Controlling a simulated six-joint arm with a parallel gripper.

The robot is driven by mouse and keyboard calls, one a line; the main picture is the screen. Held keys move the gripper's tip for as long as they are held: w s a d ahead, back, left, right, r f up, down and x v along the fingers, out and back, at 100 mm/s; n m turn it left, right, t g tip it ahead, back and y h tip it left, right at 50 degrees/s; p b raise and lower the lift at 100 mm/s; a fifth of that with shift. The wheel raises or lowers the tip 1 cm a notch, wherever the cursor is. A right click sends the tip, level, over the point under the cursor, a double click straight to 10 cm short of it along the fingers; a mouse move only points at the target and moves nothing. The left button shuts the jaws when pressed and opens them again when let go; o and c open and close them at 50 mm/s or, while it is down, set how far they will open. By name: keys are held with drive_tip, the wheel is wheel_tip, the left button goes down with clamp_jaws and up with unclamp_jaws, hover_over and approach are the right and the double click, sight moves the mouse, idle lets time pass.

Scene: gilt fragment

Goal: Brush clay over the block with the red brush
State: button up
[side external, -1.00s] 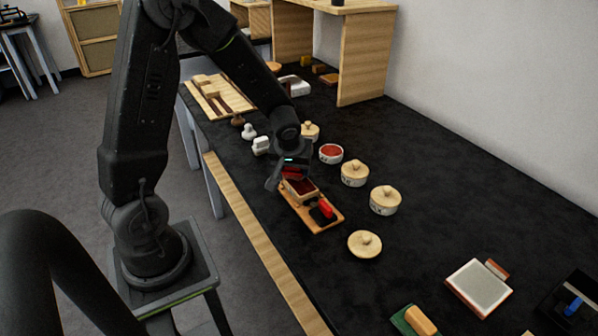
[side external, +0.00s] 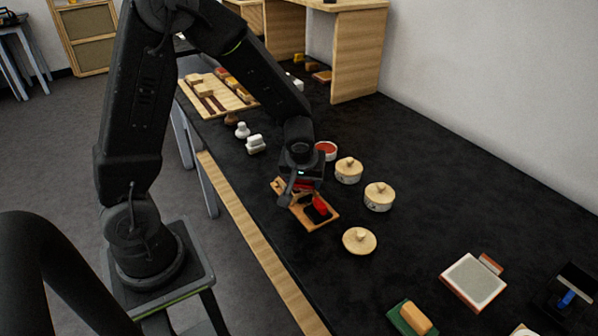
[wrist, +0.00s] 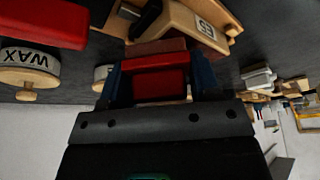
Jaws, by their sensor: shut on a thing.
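My gripper (wrist: 155,88) is shut on the red brush (wrist: 155,85), whose red handle sits between the two blue-sided fingers in the wrist view. A reddish-brown edge shows beyond the handle. In the side view the gripper (side external: 302,187) is low over the wooden tray (side external: 326,221). Whether brush and block touch cannot be told. An open pot of red clay (side external: 326,149) stands behind my gripper.
A red piece on a dark base (side external: 320,206) sits on the tray's right end. Lidded pots (side external: 378,198) stand to the right and behind, one marked WAX (wrist: 30,62). A loose lid (side external: 359,241) lies in front. The black tabletop between there and the far-right items is clear.

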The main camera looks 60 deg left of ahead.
drive_tip(key=shift+d, duration=0.9)
drive_tip(key=shift+a, duration=0.6)
drive_tip(key=shift+a+f, duration=0.1)
drive_tip(key=shift+a, duration=4.05)
wheel_tip(320, 180, up, 8)
drive_tip(key=shift+d+r, duration=0.15)
drive_tip(key=shift+r, duration=0.05)
